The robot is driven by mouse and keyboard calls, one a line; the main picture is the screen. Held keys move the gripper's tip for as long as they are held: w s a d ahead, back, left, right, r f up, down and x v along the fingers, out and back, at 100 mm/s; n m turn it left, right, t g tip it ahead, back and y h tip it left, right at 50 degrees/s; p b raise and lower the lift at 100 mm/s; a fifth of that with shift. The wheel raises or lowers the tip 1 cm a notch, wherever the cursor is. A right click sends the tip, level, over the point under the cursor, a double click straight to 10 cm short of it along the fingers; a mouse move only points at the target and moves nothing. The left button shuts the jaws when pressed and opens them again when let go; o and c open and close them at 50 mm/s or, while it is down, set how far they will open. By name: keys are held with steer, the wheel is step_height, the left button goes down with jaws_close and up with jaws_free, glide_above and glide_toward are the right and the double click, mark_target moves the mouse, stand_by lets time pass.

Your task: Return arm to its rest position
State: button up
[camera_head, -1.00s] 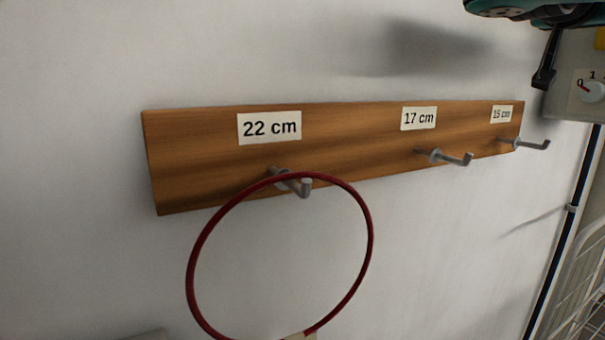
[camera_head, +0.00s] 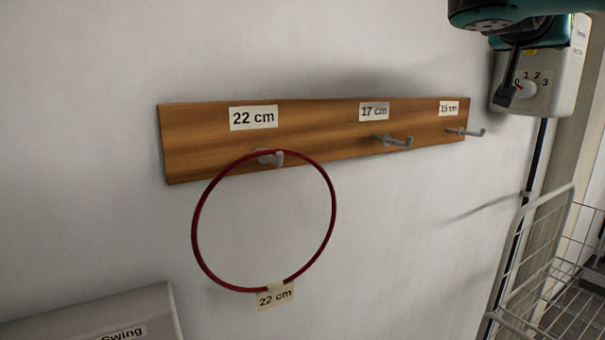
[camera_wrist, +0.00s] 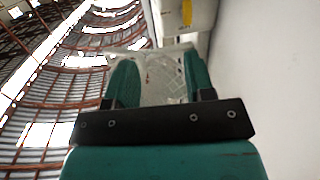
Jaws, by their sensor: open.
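My gripper (camera_wrist: 158,75) shows in the wrist view with its two teal fingers apart and nothing between them. It points toward a high roof and a pale wall. In the head view only part of my teal and black arm shows at the top right, and the fingers are not clear there. A red ring (camera_head: 334,215) with a "22 cm" tag (camera_head: 275,296) hangs on the metal hook under the "22 cm" label (camera_head: 254,117). My arm is well apart from the ring.
A wooden board (camera_head: 320,130) on the white wall has bare hooks at "17 cm" (camera_head: 395,141) and "15 cm" (camera_head: 466,132). A grey dial box (camera_head: 560,85) is close to my arm. A wire basket (camera_head: 550,250) stands at the lower right. A grey box (camera_head: 90,315) is at the lower left.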

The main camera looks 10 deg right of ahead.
steer(key=a+f+n+y+b, duration=0.1)
steer(key=a+f+n+y, duration=0.45)
steer(key=a+f, duration=0.4)
steer(key=a+f+n+y, duration=0.5)
steer(key=a+f+y, duration=0.15)
steer(key=f, duration=0.55)
steer(key=s+a+f+n+g+y, duration=0.2)
steer(key=s+a+f+g, duration=0.1)
steer(key=s, duration=0.5)
steer(key=s+a+f+n+g+y, duration=0.2)
steer(key=s+a+f+n+g, duration=0.1)
steer(key=s+f, duration=0.3)
steer(key=s+a+f+n+g+y+b, duration=0.1)
steer(key=s+a+f+n+g+y, duration=0.1)
steer(key=s+a+f, duration=0.3)
steer(key=s+g, duration=0.1)
steer(key=s, duration=0.3)
steer(key=shift+s+a, duration=0.3)
steer(key=shift+s, duration=0.1)
steer(key=shift+w+n, duration=0.1)
steer(key=shift+n, duration=0.15)
steer(key=shift+c, duration=0.5)
steer(key=shift+a, duration=0.1)
